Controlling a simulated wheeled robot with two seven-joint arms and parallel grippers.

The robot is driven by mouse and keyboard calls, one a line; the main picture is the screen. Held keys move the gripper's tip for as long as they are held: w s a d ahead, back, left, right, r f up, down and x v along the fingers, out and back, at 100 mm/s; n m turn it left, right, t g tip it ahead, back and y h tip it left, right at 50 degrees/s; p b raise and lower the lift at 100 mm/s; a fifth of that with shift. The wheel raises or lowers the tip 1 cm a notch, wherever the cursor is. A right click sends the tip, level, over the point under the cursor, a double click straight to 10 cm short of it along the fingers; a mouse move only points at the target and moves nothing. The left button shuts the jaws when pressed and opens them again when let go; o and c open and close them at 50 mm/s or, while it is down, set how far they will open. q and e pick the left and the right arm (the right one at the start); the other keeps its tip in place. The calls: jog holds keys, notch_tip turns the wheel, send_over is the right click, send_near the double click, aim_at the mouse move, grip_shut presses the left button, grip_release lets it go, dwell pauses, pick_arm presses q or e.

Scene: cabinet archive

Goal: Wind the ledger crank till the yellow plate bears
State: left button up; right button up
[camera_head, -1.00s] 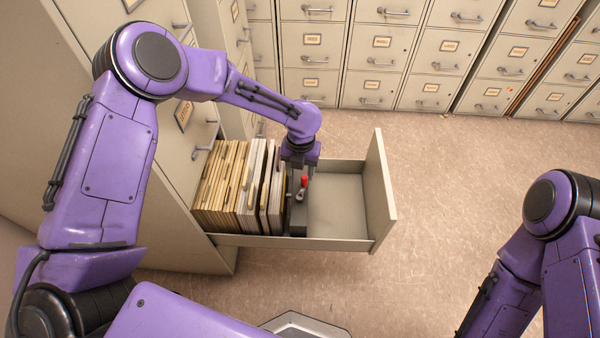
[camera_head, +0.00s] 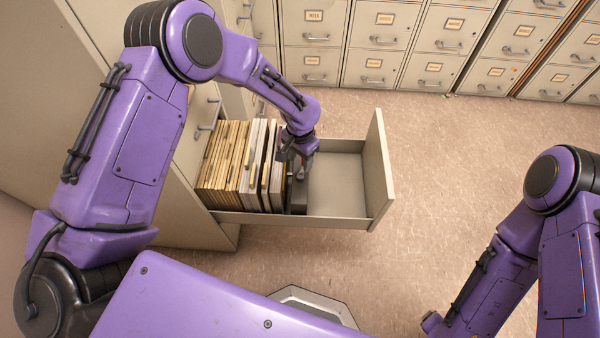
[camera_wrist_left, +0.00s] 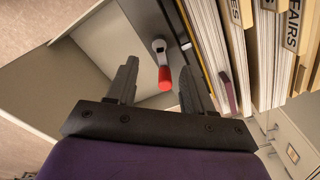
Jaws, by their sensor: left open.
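The ledger crank (camera_wrist_left: 159,48) shows in the left wrist view as a small grey arm with a red handle (camera_wrist_left: 165,78). It is mounted on a dark block (camera_head: 297,196) beside the files in an open drawer (camera_head: 380,172). My left gripper (camera_head: 301,172) is over the block and hides the crank in the head view. In the left wrist view, its fingers (camera_wrist_left: 158,80) are open, with the red handle between them and a gap on either side. I cannot make out the yellow plate. My right gripper is out of view; only the right arm shows.
Upright files (camera_head: 238,165) fill the drawer's left part, close beside the crank block. The drawer's right part (camera_head: 336,185) is empty. Filing cabinets (camera_head: 375,45) line the back, and the floor (camera_head: 450,150) to the right is clear.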

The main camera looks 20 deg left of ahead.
aim_at(300, 175)
pick_arm(q)
notch_tip(300, 175, down, 8)
jog(key=shift+f+b, duration=0.2)
jog(key=shift+b, duration=0.15)
jog(key=shift+r, duration=0.1)
grip_shut()
